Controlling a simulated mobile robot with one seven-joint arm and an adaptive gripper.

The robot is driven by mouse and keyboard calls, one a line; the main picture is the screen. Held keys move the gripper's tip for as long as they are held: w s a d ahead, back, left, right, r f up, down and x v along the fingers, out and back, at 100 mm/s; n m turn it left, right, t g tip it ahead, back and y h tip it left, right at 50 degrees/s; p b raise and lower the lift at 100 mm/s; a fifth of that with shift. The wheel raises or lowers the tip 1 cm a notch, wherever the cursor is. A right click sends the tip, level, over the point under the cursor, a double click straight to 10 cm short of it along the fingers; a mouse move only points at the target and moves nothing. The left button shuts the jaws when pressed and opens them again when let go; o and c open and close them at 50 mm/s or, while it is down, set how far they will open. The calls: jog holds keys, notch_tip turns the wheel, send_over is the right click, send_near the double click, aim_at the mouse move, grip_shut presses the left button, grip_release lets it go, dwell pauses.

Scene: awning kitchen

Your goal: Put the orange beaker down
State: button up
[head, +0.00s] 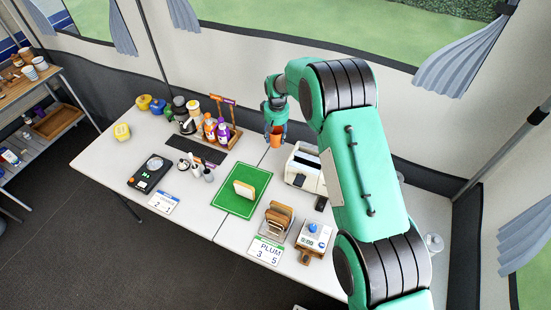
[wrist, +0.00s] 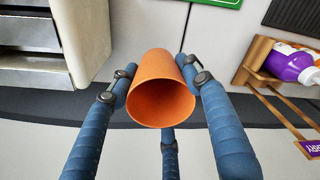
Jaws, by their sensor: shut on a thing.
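The orange beaker (wrist: 160,98) is between the blue fingers of my gripper (wrist: 158,85) in the wrist view, with its open mouth facing the camera. In the head view the beaker (head: 276,140) hangs below my gripper (head: 275,125) at the back of the white table (head: 172,215), between the bottle rack and the toaster. My gripper is shut on the beaker. Whether the beaker's base touches the table cannot be told.
The white toaster (head: 306,167) stands to the right of the beaker. A wooden rack (head: 236,133) with bottles stands to the left. A green board (head: 229,202) with a bread slice lies in front. Some bare table shows between the rack and toaster.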

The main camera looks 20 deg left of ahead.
aim_at(275, 145)
jog(key=shift+f, duration=3.15)
jog(key=shift+f+b, duration=0.3)
jog(key=shift+f, duration=1.55)
jog(key=shift+f, duration=0.2)
jog(key=o, duration=1.1)
jog(key=shift+r, duration=0.15)
jog(key=shift+s+d+r+p, duration=0.1)
jog(key=shift+s+r+p, duration=0.05)
jog(key=shift+r, duration=1.85)
jog(key=shift+s+d+r+p, duration=0.1)
jog(key=shift+r, duration=1.9)
jog(key=shift+s+d+r+p, duration=0.1)
jog(key=shift+s+r+p, duration=0.05)
jog(key=shift+r, duration=1.85)
